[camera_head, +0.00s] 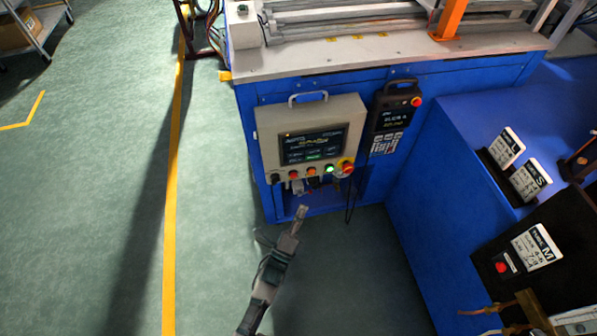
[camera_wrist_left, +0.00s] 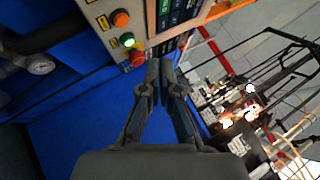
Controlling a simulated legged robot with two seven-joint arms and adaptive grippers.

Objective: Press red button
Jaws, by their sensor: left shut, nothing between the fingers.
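A beige control box (camera_head: 268,125) with a screen hangs on the blue machine front. Along its lower edge sit a red button (camera_head: 293,175), an orange-red button (camera_head: 311,171), a lit green button (camera_head: 329,169) and a larger red knob on yellow (camera_head: 347,167). Another red button (camera_head: 501,267) is on a black box at right. My left gripper (camera_head: 301,210) is shut and empty, below the control box and apart from its buttons in the head view. In the left wrist view, its fingertips (camera_wrist_left: 160,68) appear beside a red button (camera_wrist_left: 137,60); contact cannot be told. My right gripper is out of view.
A pendant (camera_head: 391,115) with a red button hangs right of the control box, its cable looping down. A blue bench (camera_head: 470,125) with label stands is at right. Green floor (camera_head: 110,200) at left is open, crossed by a yellow line (camera_head: 170,220).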

